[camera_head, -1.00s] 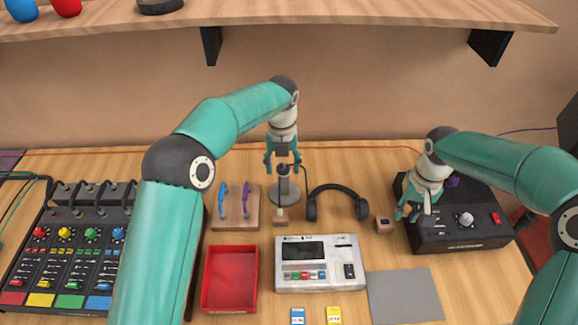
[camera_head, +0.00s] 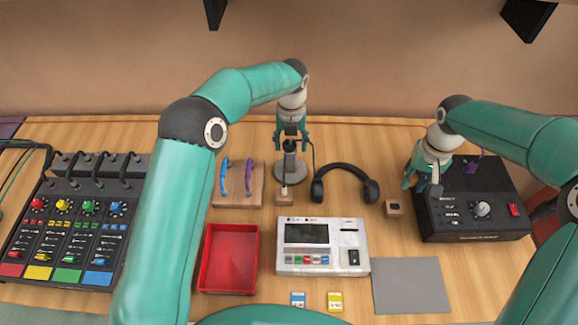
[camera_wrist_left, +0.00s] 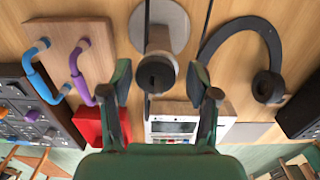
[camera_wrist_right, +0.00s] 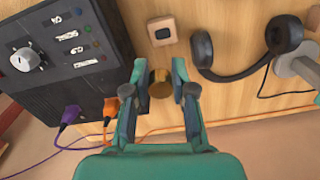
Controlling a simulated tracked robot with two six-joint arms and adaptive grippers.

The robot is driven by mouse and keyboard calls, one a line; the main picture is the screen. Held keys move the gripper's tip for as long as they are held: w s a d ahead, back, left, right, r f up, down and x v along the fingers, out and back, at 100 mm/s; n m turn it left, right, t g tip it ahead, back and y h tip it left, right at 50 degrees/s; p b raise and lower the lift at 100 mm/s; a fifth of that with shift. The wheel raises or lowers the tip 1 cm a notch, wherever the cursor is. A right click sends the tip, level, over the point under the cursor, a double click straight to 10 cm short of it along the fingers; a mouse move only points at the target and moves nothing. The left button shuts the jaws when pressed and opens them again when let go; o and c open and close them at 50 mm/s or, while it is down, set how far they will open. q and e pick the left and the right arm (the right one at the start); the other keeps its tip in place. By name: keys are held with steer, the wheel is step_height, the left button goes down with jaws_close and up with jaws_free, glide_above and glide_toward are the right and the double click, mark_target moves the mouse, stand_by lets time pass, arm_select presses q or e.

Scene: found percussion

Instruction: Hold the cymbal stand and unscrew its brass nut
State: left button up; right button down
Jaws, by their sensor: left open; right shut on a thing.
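The stand (camera_head: 290,171), a grey post on a round grey base, stands upright at the back middle of the table. In the left wrist view its dark top (camera_wrist_left: 155,75) lies between the fingers. My left gripper (camera_head: 291,140) is open above the stand, with gaps on both sides of the post. My right gripper (camera_head: 423,185) is over the left side of the black box, well right of the stand. In the right wrist view it is shut on a small brass-coloured cylinder, the brass nut (camera_wrist_right: 160,84). No cymbal shows on the stand.
Headphones (camera_head: 345,177) lie right of the stand; a board with blue and purple handles (camera_head: 238,187) lies left. A small wooden block (camera_head: 393,208) is beside the black box (camera_head: 470,225). A red tray (camera_head: 230,258), white device (camera_head: 322,262) and grey mat (camera_head: 411,285) are in front.

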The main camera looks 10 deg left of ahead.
mark_target(290, 157)
arm_select(q)
step_height(290, 157, down, 5)
steer(key=b, duration=0.3)
steer(key=shift+b, duration=0.4)
steer(key=shift+r, duration=0.1)
jaws_close()
